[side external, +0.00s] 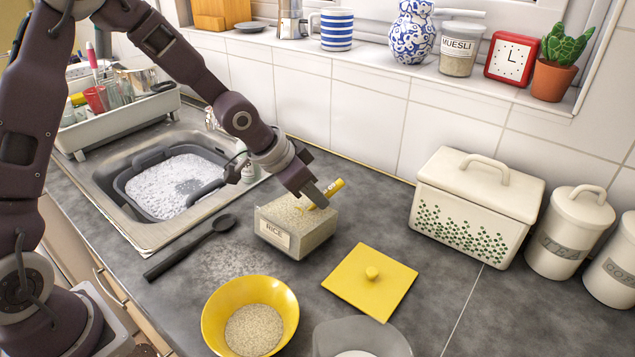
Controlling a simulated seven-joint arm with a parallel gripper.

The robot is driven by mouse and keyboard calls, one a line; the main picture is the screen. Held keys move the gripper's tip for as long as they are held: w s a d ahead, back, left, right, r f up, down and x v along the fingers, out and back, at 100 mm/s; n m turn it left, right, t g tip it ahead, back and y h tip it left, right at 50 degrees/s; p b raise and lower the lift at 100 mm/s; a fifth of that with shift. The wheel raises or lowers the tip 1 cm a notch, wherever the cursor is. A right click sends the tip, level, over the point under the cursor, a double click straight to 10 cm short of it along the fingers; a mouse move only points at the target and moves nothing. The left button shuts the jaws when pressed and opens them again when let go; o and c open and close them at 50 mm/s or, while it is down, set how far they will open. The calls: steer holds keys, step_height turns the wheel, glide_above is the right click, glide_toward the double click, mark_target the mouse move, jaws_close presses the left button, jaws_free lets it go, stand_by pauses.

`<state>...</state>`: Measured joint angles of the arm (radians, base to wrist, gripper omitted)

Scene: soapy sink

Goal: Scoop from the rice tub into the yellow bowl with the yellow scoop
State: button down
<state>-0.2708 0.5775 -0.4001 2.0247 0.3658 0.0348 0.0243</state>
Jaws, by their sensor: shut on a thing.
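The rice tub (287,237) is a clear, square-sided tub labelled RICE, standing open on the grey worktop and well filled with rice. My gripper (314,199) is over the tub, pointing down, shut on the yellow scoop (336,187). The scoop's yellow handle sticks out to the right of the fingers. A small yellow part shows below them at the rice, and the rest of the scoop is hidden. The yellow bowl (222,303) stands in front of the tub, to its lower left, with rice in its bottom.
A yellow lid (370,281) with a knob lies right of the tub. A clear container (362,338) with white contents is at the front edge. A black spoon (190,248) lies left, by the soapy sink (124,232). A cream bread bin (476,205) stands at right.

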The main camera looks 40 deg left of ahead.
step_height(320, 180, up, 6)
steer(key=shift+r, duration=0.2)
steer(key=g, duration=0.1)
steer(key=w+r+g, duration=0.1)
steer(key=shift+w+d+g+y, duration=0.2)
steer(key=shift+d+g+y, duration=0.1)
steer(key=shift+d+y, duration=0.1)
steer(key=shift+w+d+r+g+y, duration=0.1)
steer(key=shift+w+r+g+y, duration=0.15)
steer(key=shift+g, duration=0.35)
steer(key=shift+w+d+r+g+y, duration=0.15)
steer(key=shift+w+g+y, duration=0.15)
steer(key=shift+g, duration=0.3)
